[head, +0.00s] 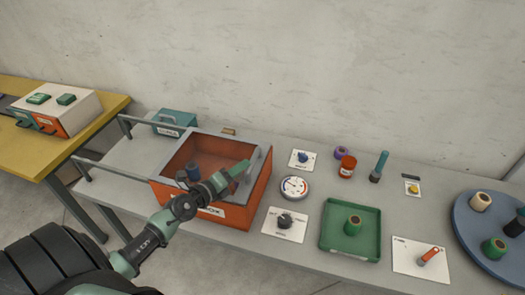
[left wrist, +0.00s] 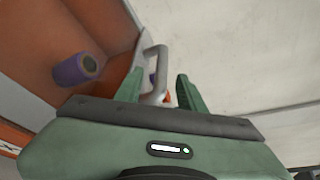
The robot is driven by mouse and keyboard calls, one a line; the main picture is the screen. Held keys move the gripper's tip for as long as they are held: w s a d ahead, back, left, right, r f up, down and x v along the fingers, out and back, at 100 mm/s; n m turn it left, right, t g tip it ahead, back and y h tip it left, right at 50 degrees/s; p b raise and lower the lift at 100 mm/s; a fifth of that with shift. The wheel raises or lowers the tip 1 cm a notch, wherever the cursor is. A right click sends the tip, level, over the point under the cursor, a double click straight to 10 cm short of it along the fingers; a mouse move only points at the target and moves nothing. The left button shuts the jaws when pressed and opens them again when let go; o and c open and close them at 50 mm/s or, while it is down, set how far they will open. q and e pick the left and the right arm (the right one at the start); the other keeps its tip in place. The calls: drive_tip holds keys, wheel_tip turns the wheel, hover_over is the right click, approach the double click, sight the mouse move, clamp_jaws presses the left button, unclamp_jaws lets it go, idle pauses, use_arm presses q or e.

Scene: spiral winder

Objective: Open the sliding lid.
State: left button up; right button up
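The orange box (head: 250,205) with a grey rim stands on the grey table. Its dark orange inside shows from above, with a blue-purple spool (head: 194,172) in it, also in the left wrist view (left wrist: 78,69). I cannot tell whether a see-through lid covers it. A grey loop handle (left wrist: 158,68) stands by the box's right edge in the left wrist view. My left gripper (head: 238,174) reaches over the box's right side. Its fingers (left wrist: 160,92) are apart, with the handle's lower part between them; contact cannot be told. My right gripper is not in view.
Two grey rails (head: 112,170) run left from the box over bare table. A teal box (head: 174,123) stands behind. To the right are a dial (head: 294,187), a black knob (head: 285,220), a green tray (head: 350,246) and a blue round plate (head: 480,235). A yellow table (head: 105,112) stands left.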

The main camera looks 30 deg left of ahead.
sight(252, 158)
use_arm(q)
drive_tip(key=shift+w, duration=0.45)
drive_tip(key=shift+w+d, duration=0.1)
drive_tip(key=shift+w, duration=0.2)
drive_tip(key=b+x, duration=0.1)
drive_tip(key=x, duration=0.4)
drive_tip(key=shift+w, duration=0.3)
drive_tip(key=shift+w+d+f, duration=0.1)
drive_tip(key=shift+w+f, duration=0.05)
drive_tip(key=shift+w, duration=0.2)
clamp_jaws()
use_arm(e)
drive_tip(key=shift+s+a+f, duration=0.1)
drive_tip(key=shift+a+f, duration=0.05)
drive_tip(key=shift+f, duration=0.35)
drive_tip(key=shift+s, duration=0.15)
